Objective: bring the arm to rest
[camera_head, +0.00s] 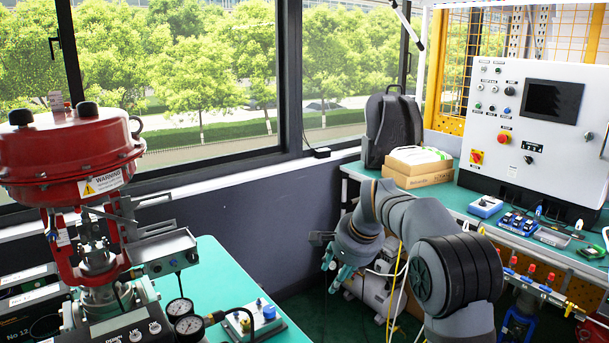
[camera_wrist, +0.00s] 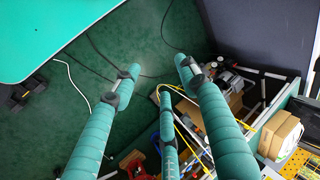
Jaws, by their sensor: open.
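My arm (camera_head: 405,215) is bent over the gap between two green-topped benches. My gripper (camera_head: 338,274), with teal padded fingers, hangs low at its end and points downward. In the wrist view my gripper (camera_wrist: 158,78) shows its fingers spread apart over the dark green floor (camera_wrist: 130,40). Nothing is between the fingertips, so it is open and empty. It appears apart from both benches.
A left bench (camera_head: 215,270) carries a red valve actuator (camera_head: 70,155) with gauges. The right bench (camera_head: 445,195) holds a control panel (camera_head: 535,130), a backpack (camera_head: 392,125), a cardboard box (camera_head: 415,170) and small tools. Cables (camera_wrist: 85,85) lie on the floor below my gripper.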

